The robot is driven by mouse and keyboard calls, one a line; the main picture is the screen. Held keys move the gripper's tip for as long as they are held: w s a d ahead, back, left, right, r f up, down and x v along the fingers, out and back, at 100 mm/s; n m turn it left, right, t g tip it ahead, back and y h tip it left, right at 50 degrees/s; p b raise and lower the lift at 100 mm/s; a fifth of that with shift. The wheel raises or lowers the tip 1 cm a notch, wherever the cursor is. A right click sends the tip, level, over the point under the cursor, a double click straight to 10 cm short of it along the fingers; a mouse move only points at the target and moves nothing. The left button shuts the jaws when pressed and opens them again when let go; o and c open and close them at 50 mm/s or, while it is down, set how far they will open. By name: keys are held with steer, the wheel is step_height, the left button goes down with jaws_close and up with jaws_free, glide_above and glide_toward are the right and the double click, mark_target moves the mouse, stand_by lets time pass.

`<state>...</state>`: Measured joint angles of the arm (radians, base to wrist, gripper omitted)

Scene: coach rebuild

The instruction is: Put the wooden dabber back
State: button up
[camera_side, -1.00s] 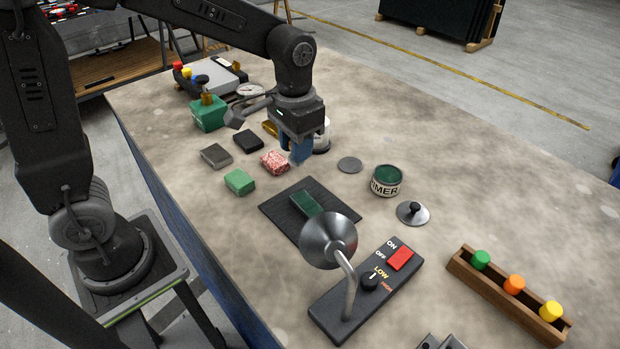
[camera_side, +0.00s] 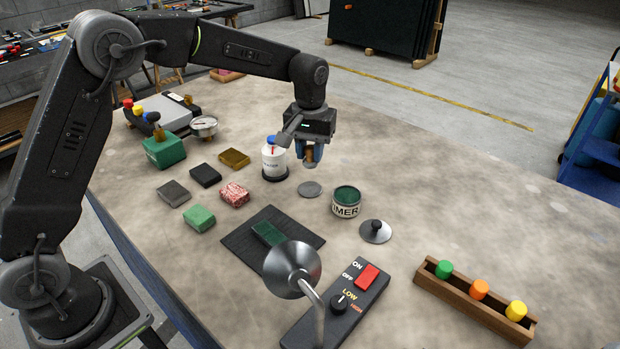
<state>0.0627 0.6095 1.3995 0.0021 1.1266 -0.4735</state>
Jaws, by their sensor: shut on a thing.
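My gripper (camera_side: 311,162) hangs over the table, just right of the white bottle (camera_side: 274,163), its fingers pointing down. It is shut on a small brown wooden piece, which looks like the dabber (camera_side: 309,156); the fingers hide most of it. In the picture, a flat grey disc (camera_side: 311,189) lies on the table just below the gripper. An open tin of green primer (camera_side: 346,203) stands to the right of the disc. A round metal lid with a black knob (camera_side: 376,231) lies beside the tin.
A dark mat (camera_side: 240,240) bears a green piece. A lamp-like metal cone (camera_side: 292,268) and switch box (camera_side: 350,300) stand in front. A wooden rack (camera_side: 470,305) is at the right.

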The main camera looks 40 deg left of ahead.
mark_target(310, 147)
step_height(310, 147, down, 6)
steer(key=shift+f, duration=0.25)
steer(key=shift+f, duration=0.15)
steer(key=o, duration=0.9)
step_height(310, 147, up, 12)
steer(key=shift+f, duration=0.2)
steer(key=shift+s+r, duration=0.1)
steer(key=shift+r, duration=0.3)
